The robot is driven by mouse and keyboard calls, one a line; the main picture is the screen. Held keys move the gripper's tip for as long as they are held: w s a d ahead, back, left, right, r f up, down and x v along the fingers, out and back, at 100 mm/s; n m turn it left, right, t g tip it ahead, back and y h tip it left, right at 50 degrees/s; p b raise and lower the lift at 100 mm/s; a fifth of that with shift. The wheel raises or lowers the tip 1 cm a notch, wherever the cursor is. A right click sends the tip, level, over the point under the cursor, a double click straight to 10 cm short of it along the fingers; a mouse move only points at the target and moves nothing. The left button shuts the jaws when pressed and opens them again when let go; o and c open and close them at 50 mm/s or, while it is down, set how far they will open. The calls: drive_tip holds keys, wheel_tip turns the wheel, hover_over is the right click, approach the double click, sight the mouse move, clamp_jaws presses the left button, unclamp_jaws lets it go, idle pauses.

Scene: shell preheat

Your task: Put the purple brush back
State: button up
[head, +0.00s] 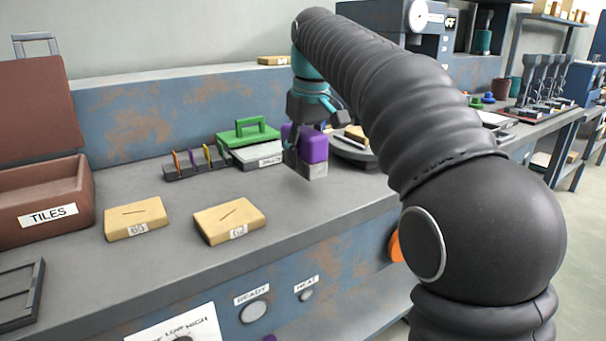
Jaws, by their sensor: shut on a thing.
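The purple brush (316,149) has a purple top and a pale grey lower part. It is upright at the bench, right of the box with the green handle. My gripper (291,150) is shut on it, with a dark finger at its left side. The arm reaches in from the right and hides part of the bench behind. I cannot tell whether the brush's underside touches the bench top. No marked place for the brush is clear in this view.
A green-handled box (262,154) and a rack of coloured sticks (183,173) stand to the left. A dark round plate (358,157) is close on the right. Two tan blocks (136,217) (229,219) and a TILES box (48,232) sit farther left. Bare bench (290,215) lies in front.

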sight(308, 131)
drive_tip(key=shift+f+b, duration=0.55)
drive_tip(key=shift+f, duration=1.5)
drive_tip(key=shift+f, duration=0.15)
drive_tip(key=o, duration=1.2)
drive_tip(key=r+p, duration=0.1)
drive_tip(key=r, duration=0.3)
drive_tip(key=s+r+p, duration=0.1)
drive_tip(key=r, duration=0.3)
drive_tip(key=d+r+p, duration=0.1)
drive_tip(key=r, duration=0.3)
drive_tip(key=shift+s, duration=0.3)
drive_tip(key=shift+r, duration=0.1)
